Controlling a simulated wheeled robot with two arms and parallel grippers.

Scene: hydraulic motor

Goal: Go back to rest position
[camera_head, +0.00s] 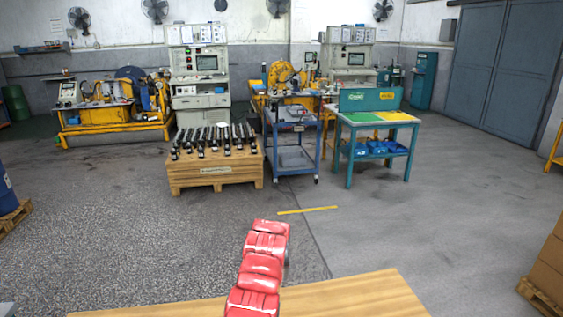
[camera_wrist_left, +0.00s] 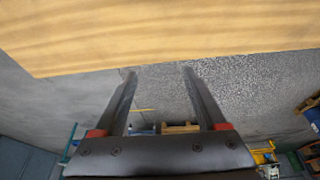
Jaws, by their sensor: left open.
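My left gripper (camera_wrist_left: 158,72) shows in the left wrist view. Its two dark fingers are spread apart with nothing between them. The fingertips lie near the edge of a wooden table (camera_wrist_left: 180,30), with grey floor behind them. In the head view the same tabletop (camera_head: 350,296) shows at the bottom. A glossy red segmented shape (camera_head: 260,265) rises over it at bottom centre; I cannot tell what it is. Neither gripper shows in the head view.
A wooden pallet box (camera_head: 215,178) with several dark rods stands ahead. A blue cart (camera_head: 296,158) and a teal workbench (camera_head: 375,120) are right of it. A yellow strip (camera_head: 307,210) lies on open floor. Cardboard boxes (camera_head: 548,265) stand at the right edge.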

